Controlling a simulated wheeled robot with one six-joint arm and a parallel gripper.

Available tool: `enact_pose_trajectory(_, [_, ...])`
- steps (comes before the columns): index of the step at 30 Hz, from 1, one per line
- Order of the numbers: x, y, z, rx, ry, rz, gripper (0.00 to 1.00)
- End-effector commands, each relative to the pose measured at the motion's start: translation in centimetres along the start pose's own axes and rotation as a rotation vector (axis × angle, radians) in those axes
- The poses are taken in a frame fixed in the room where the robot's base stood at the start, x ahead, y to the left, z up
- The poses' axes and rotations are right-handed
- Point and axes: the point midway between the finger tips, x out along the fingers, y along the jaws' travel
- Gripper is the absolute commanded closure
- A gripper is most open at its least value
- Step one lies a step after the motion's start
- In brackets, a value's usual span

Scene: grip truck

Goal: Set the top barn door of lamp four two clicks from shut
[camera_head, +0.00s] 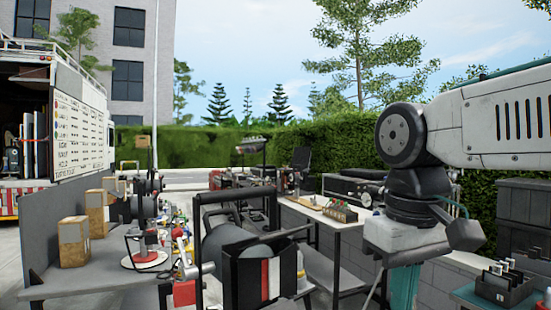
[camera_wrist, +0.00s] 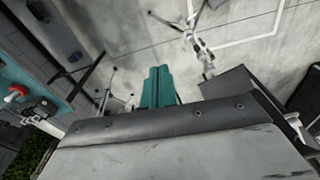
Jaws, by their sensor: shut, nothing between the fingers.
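My gripper (camera_head: 403,288) points down at the right of the head view, its teal fingers cut off by the lower edge. In the wrist view the teal fingers (camera_wrist: 158,86) are together, with nothing seen between them. Dark lamp-like fixtures (camera_head: 140,188) stand around the cart at the left of the head view, well away from my gripper. I cannot tell which, if any, is lamp four. No barn door or its click setting can be made out in either view.
A grey cart (camera_head: 105,277) carries cardboard boxes (camera_head: 74,241). A black-framed unit (camera_head: 250,275) stands at the front centre. A bench (camera_head: 325,217) with small tools is behind it. A black card box (camera_head: 503,287) is at lower right. Thin stand legs (camera_wrist: 195,38) cross the pavement.

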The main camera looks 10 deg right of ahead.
Motion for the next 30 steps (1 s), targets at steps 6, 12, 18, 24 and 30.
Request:
enact_pose_trajectory(6, [-10.1, -6.2, -9.5, -0.202, -0.042, -0.013, 1.00])
enact_pose_trajectory(12, [-14.9, -11.2, -13.6, -0.323, -0.067, -0.017, 1.00])
enact_pose_trajectory(18, [-16.1, -13.0, -14.6, -0.363, -0.075, -0.018, 1.00])
enact_pose_trajectory(24, [-14.8, -13.1, -14.5, -0.365, -0.076, -0.018, 1.00])
enact_pose_trajectory(30, [-12.4, -13.1, -14.3, -0.364, -0.076, -0.018, 1.00])
